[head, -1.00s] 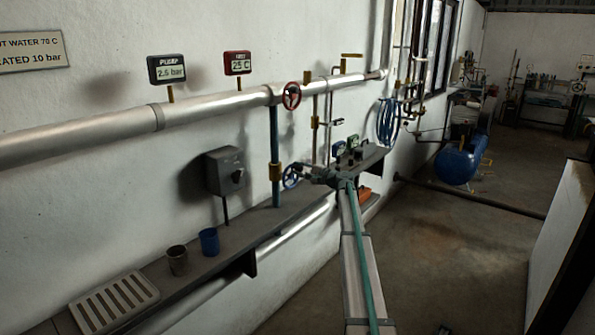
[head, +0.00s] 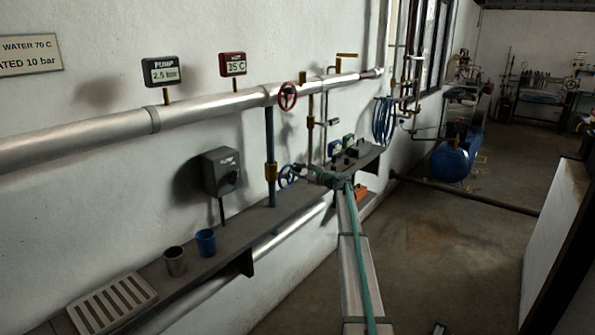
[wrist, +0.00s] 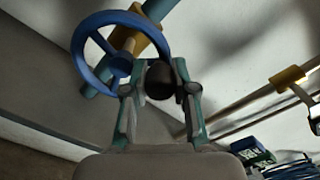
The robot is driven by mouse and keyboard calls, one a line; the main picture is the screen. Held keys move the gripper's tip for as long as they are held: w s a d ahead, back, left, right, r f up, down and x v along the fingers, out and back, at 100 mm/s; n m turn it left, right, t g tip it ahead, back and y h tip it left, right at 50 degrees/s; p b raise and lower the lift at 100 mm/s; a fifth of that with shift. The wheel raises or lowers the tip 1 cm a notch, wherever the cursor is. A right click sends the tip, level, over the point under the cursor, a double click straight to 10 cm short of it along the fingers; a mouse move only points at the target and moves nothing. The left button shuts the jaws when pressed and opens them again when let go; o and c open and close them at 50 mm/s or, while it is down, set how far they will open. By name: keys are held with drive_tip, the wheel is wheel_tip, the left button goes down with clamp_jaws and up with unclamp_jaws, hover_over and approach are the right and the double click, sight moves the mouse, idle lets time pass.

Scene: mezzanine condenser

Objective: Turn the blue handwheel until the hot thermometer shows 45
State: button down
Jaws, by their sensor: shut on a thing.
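The blue handwheel (head: 286,177) sits on the valve of the vertical blue pipe, below the large silver pipe. In the wrist view the handwheel (wrist: 120,64) shows close up, with a dark round knob (wrist: 159,81) at its rim. My gripper (wrist: 160,92) is shut on this knob, one finger on each side. In the head view my gripper (head: 312,176) is just right of the wheel, and the grasp is too small to make out. The hot thermometer (head: 232,65), a red-framed display above the silver pipe, reads 35 C.
The pump gauge (head: 163,71) reads about 2.5 bar. A red handwheel (head: 287,96) is on the silver pipe above. A grey box (head: 221,171), blue cup (head: 205,242), dark cup (head: 175,261) and slotted tray (head: 112,302) are along the shelf. Open floor lies to the right.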

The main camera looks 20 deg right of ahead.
drive_tip(key=c, duration=0.9)
unclamp_jaws()
drive_tip(key=shift+s, duration=0.1)
drive_tip(key=v, duration=1.2)
